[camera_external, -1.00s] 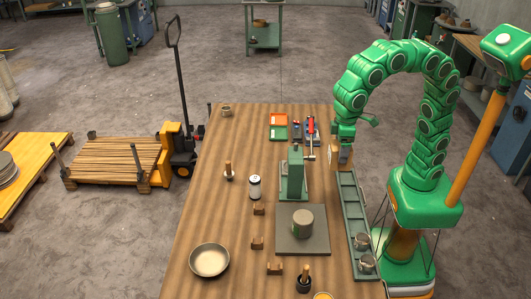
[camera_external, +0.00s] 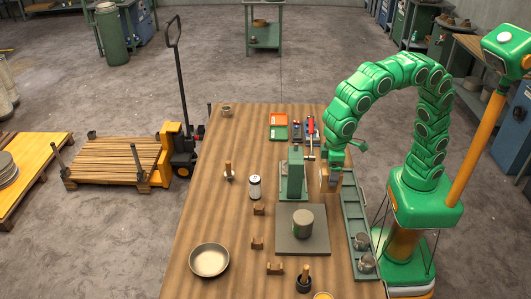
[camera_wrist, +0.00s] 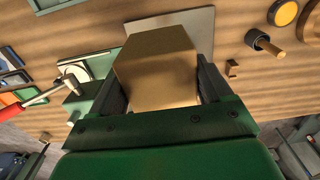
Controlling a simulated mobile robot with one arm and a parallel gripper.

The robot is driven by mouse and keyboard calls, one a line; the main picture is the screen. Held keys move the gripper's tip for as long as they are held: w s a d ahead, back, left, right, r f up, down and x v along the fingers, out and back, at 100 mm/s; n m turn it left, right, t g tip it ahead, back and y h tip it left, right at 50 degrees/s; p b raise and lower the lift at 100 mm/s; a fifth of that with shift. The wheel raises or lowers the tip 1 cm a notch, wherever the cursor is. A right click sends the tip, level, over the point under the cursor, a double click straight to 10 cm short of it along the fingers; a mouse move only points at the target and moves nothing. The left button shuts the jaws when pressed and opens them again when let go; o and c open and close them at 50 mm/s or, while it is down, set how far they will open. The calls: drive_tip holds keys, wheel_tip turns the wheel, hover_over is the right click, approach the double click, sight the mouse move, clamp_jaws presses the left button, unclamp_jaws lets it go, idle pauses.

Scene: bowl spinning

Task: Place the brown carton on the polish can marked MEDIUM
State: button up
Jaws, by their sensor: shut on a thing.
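The brown carton (camera_external: 328,182) is held in my gripper (camera_external: 333,174), above the right part of the wooden table, between the green press and the long tray. In the wrist view the carton (camera_wrist: 155,75) fills the gap between the two fingers (camera_wrist: 158,95), and my gripper is shut on it. A grey-green can (camera_external: 302,224) stands on a dark square plate (camera_external: 289,246). Two metal cans (camera_external: 362,240) (camera_external: 367,262) are at the near end of the long tray. No MEDIUM marking is readable, so I cannot tell which can bears it.
The green press (camera_external: 292,175) stands left of the carton. The long grey-green tray (camera_external: 352,211) runs along the right table edge. A white jar (camera_external: 255,187), a bowl (camera_external: 209,260) and small wooden blocks (camera_external: 257,243) stand further left.

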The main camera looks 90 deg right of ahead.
drive_tip(key=shift+w+a+f, duration=0.7)
drive_tip(key=shift+w+f, duration=0.7)
drive_tip(key=shift+f, duration=0.4)
drive_tip(key=shift+w+a+f, duration=0.75)
drive_tip(key=shift+w+f, duration=0.6)
drive_tip(key=shift+f, duration=0.5)
drive_tip(key=shift+w+a+f, duration=0.7)
drive_tip(key=shift+w+f, duration=0.7)
drive_tip(key=shift+f, duration=0.4)
drive_tip(key=o, duration=1.1)
drive_tip(key=shift+f, duration=0.15)
wheel_tip(320, 180, up, 12)
